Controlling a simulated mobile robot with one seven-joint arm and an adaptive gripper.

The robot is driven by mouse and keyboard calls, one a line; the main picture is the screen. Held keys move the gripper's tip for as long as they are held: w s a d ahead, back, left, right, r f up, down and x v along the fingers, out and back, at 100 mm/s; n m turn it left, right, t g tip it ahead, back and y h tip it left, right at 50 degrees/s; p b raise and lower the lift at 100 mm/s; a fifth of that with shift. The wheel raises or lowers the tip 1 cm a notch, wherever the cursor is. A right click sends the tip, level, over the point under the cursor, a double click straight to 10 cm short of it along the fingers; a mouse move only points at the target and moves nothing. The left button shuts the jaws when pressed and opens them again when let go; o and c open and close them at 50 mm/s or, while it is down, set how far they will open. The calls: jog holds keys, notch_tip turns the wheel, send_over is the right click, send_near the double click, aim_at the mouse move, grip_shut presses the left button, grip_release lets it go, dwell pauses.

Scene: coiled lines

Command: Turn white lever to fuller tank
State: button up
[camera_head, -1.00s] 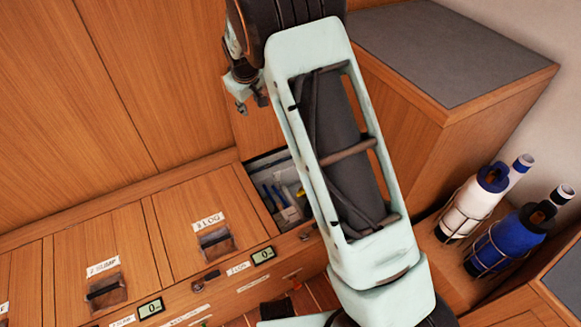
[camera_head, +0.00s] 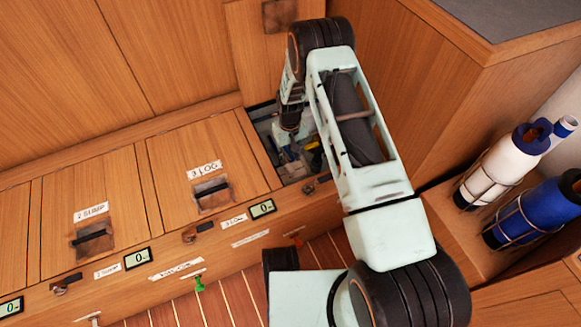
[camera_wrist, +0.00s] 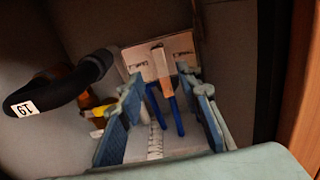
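My gripper (camera_wrist: 163,100) is open, its two blue-padded fingers spread apart in the wrist view. In the head view my gripper (camera_head: 287,150) reaches down into an open compartment (camera_head: 262,122) at the right end of the bench. Between and beyond the fingers is a pale metal plate (camera_wrist: 134,60) with a whitish upright lever (camera_wrist: 162,66). Two blue rods (camera_wrist: 178,118) stand just below it. I cannot tell whether a finger touches any of them. My arm and gripper hide most of the compartment in the head view.
A black hose (camera_wrist: 70,85) tagged 19 and a yellow part (camera_wrist: 97,112) lie left of the gripper. Small displays (camera_head: 262,208) line the bench front. A white bottle (camera_head: 505,165) and a blue bottle (camera_head: 535,208) stand at right.

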aim_at(290, 168)
notch_tip(290, 168, down, 6)
jog(key=shift+r+b, duration=0.15)
jog(key=shift+b, duration=0.65)
jog(key=shift+c, duration=0.7)
grip_shut()
